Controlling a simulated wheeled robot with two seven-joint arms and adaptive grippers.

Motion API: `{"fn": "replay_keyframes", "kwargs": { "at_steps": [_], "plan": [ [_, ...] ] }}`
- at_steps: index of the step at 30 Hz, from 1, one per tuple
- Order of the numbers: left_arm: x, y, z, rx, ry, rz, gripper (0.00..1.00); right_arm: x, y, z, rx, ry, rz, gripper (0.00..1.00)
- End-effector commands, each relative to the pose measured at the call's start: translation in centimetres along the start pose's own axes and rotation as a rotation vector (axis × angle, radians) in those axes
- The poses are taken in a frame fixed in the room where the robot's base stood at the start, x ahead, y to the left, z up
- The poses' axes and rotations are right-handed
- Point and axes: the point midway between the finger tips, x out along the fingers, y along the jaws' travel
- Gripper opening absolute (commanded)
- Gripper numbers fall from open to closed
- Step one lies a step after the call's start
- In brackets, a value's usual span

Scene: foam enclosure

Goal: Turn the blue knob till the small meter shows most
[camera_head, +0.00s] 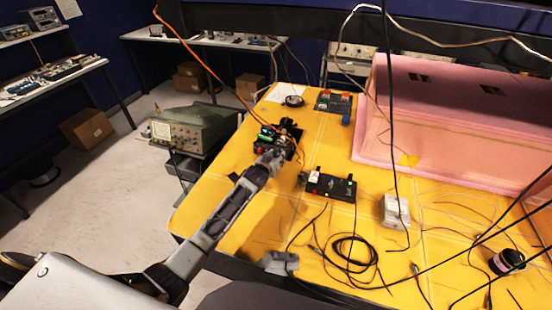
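A small blue part (346,118), which looks like the blue knob, sits at the lower right of a dark board (333,101) on the yellow table. A round dark object (293,101) lies left of the board; I cannot tell whether it is the small meter, and no reading is legible. My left arm reaches in from the lower left, and my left gripper (288,133) is over the table, left of and apart from the blue part. It overlaps a cluttered dark device (268,139) in the picture; contact and finger opening are unclear. My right gripper is not in view.
A pink foam enclosure (450,125) fills the right back. Loose cables (352,250) and a light box (395,211) cover the front right. Hanging wires cross the view.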

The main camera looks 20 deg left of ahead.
Motion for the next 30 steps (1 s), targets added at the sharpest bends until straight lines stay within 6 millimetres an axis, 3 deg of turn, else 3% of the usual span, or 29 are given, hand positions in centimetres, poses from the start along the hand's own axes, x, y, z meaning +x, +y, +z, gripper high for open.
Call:
{"fn": "replay_keyframes", "kwargs": {
  "at_steps": [1, 7, 20, 30],
  "plan": [
    [0.00, 0.00, 0.00, 0.000, 0.000, 0.000, 0.26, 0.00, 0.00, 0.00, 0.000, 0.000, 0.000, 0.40],
    [-0.01, 0.00, -0.01, 0.000, 0.000, 0.000, 0.00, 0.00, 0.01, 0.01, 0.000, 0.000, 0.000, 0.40],
    [0.00, 0.10, -0.02, 0.036, 0.001, -0.015, 0.00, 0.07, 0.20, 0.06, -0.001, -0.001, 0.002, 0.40],
    [0.04, 0.32, 0.05, 0.190, 0.001, -0.078, 0.00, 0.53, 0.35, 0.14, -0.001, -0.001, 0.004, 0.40]
  ]
}}
